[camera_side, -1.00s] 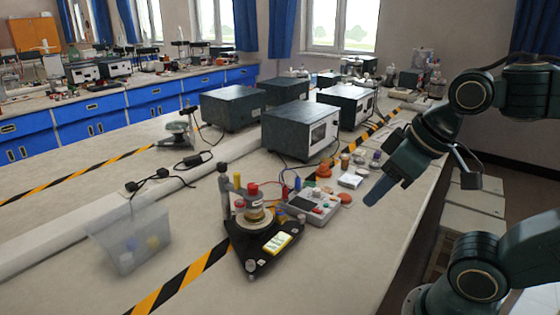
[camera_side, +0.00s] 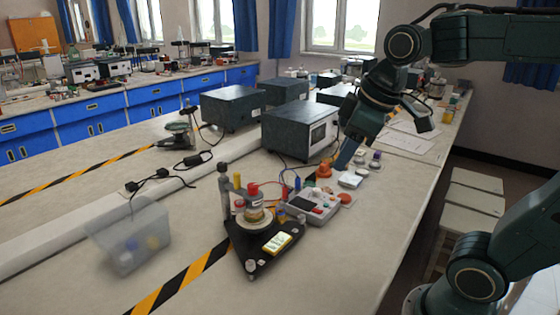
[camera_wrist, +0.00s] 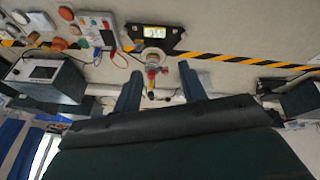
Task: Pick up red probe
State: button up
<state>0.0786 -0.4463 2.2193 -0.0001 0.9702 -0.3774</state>
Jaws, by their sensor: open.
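A small upright red piece (camera_side: 285,191), which looks like the red probe, stands at the back edge of the grey meter box (camera_side: 318,208) in the side view, beside a blue one (camera_side: 298,184). A red lead runs near it. My gripper (camera_side: 345,158) is above and to the right of the meter box, apart from the probe. Its two fingers (camera_wrist: 160,67) are spread in the wrist view, with nothing held between them.
A black triangular stand (camera_side: 253,262) with a brass-coloured piece is left of the meter box. Orange knobs (camera_side: 324,171) and small weights lie close to my gripper. Dark instrument boxes (camera_side: 300,128) stand behind. A clear bin (camera_side: 130,240) is at the left.

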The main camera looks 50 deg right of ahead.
jog(key=w+d+n+g, duration=0.1)
jog(key=w+d+n, duration=0.3)
jog(key=w, duration=0.6)
jog(key=n+g, duration=0.4)
jog(key=n, duration=0.7)
send_over(285, 187)
notch_tip(285, 187, down, 17)
jog(key=shift+f, duration=4.15)
jog(key=shift+f, duration=0.1)
jog(key=shift+f, duration=2.5)
jog(key=shift+c, duration=0.2)
